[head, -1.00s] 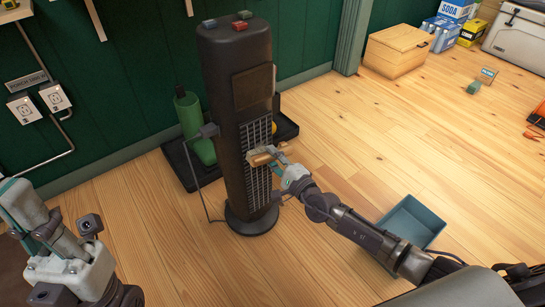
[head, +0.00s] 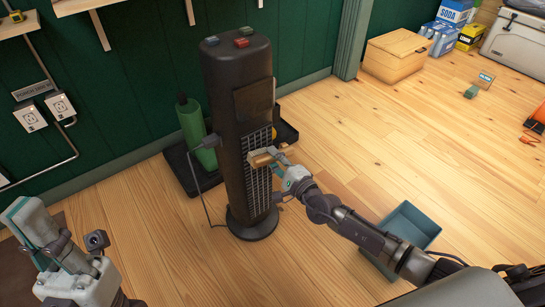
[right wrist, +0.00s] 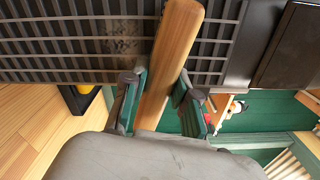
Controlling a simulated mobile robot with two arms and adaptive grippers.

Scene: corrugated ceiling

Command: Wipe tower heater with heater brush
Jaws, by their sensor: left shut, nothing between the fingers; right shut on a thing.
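The dark tower heater (head: 228,120) stands upright on its round base, with a slatted grille (head: 257,185) on its front. My right gripper (head: 276,160) is shut on the wooden heater brush (head: 261,155), which is at the grille. In the right wrist view, the brush's wooden back (right wrist: 173,60) lies between the fingers, across the grille bars. Its bristles are hidden there, so contact is hard to confirm. A dark smudge (right wrist: 122,38) shows on the grille beside the brush. My left gripper (head: 28,212) is shut and empty at the lower left, away from the heater.
A black tray (head: 188,184) with a green bottle (head: 197,138) sits behind the heater. A cord hangs from the heater's left side. A blue bin (head: 408,222) stands beneath my right arm. A wooden box (head: 396,55) is at the back.

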